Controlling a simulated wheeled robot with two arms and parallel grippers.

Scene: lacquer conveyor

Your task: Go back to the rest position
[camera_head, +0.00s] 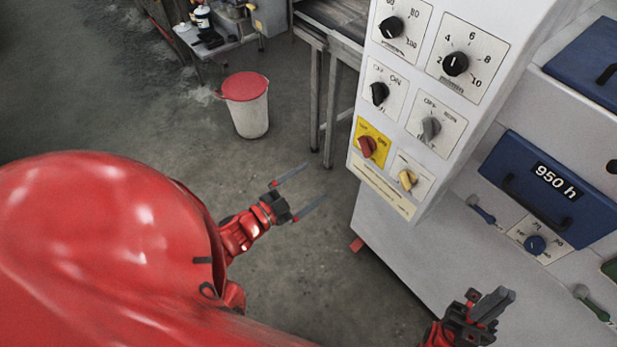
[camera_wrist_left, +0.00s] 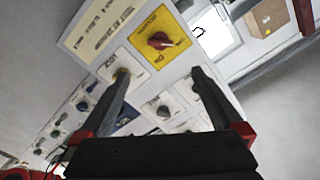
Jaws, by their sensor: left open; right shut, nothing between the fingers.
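My left gripper (camera_head: 300,190) is open and empty over the floor, to the left of the machine's control panel (camera_head: 383,191). It touches nothing in the head view. In the left wrist view its two fingers (camera_wrist_left: 163,95) stand apart with the panel behind them. My right gripper (camera_head: 492,304) is shut and empty at the lower right, in front of the machine's lower body. The red knob (camera_head: 367,146) on its yellow plate is on the panel; it also shows in the left wrist view (camera_wrist_left: 160,41). A yellow knob (camera_head: 407,179) sits beside it.
Several black and grey knobs fill the upper panel. A blue box marked 950 h (camera_head: 537,190) is on the machine at the right. A white bin with a red lid (camera_head: 247,104) stands on the floor by a table leg (camera_head: 331,110). The floor (camera_head: 110,105) at left is clear.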

